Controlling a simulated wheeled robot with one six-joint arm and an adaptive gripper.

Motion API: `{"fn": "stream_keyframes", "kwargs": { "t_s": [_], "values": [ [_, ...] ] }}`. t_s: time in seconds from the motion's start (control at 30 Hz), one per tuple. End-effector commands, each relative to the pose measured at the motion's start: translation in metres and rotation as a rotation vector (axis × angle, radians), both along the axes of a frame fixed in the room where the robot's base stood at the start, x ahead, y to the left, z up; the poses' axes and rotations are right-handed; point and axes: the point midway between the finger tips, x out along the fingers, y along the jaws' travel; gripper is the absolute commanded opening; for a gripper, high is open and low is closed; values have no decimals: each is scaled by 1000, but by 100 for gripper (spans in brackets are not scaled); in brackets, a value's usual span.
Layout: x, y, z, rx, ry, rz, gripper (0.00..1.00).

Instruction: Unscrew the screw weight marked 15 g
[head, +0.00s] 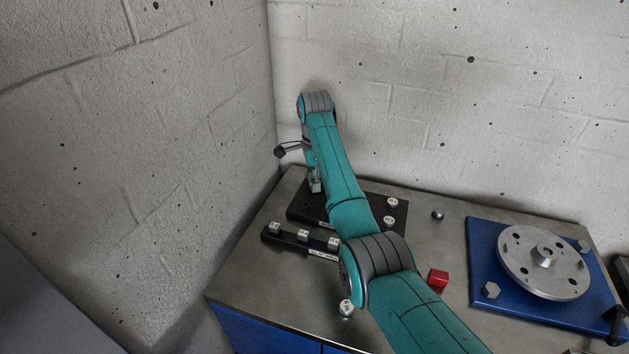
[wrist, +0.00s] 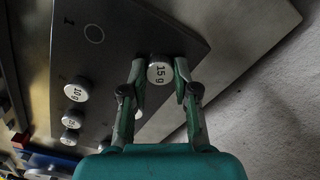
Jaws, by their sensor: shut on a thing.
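The screw weight marked 15 g (wrist: 160,73) is a short silver cylinder with a pale labelled top, on a dark plate (wrist: 140,42) in the wrist view. My gripper (wrist: 158,75) is shut on it, with one teal finger on each side. In the head view my gripper (head: 316,186) points down at the far left part of the black plate (head: 299,213), and the 15 g weight cannot be made out there. The plate also holds a weight marked 10 g (wrist: 77,91) and another weight (wrist: 72,118) with an unclear label.
A black rack (head: 290,240) with several small weights lies in front of the plate. A blue base with a silver rotor (head: 525,275) stands at right. Walls close the back and left.

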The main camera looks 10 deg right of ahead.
Motion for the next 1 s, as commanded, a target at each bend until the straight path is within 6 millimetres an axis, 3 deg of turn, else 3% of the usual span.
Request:
{"fn": "stream_keyframes", "kwargs": {
  "t_s": [0.8, 1.0],
  "values": [
    [0, 0, 1, 0, 0, 934, 0],
    [0, 0, 1, 0, 0, 1036, 0]
  ]
}}
